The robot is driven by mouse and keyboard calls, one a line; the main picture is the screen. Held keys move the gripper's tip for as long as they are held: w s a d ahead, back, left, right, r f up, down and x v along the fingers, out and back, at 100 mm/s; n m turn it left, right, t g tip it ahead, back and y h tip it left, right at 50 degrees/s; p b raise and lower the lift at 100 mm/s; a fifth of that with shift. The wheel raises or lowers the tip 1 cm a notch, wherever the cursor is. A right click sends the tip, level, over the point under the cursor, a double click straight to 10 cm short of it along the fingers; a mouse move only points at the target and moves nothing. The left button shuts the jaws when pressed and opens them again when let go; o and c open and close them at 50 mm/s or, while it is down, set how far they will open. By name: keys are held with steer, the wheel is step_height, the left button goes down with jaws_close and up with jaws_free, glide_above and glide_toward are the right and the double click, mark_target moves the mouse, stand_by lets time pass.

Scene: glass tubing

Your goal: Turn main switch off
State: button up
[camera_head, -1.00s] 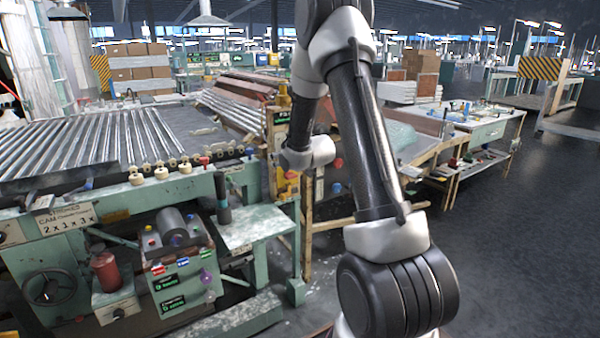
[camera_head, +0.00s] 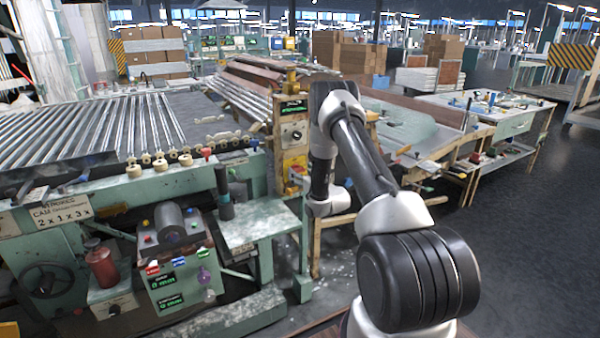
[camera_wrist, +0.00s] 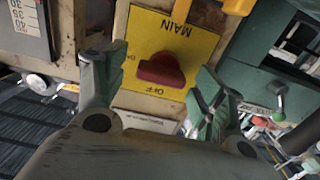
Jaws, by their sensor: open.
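The main switch is a red knob (camera_wrist: 160,70) on a yellow plate (camera_wrist: 188,45) marked MAIN and OFF, seen upside down in the wrist view. Its red bar lies roughly crosswise in that picture. My gripper (camera_wrist: 158,68) is open, with one finger on each side of the knob. I cannot tell whether either finger touches it. In the head view, the yellow switch post (camera_head: 293,155) stands just left of my wrist, and my fingers are not clear there.
A green roller machine (camera_head: 130,190) fills the left, with a small control box (camera_head: 178,265). A workbench (camera_head: 480,125) stands at the right. Dark open floor (camera_head: 530,230) lies at the lower right.

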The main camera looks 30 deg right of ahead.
steer(key=shift+w, duration=0.7)
steer(key=c, duration=1)
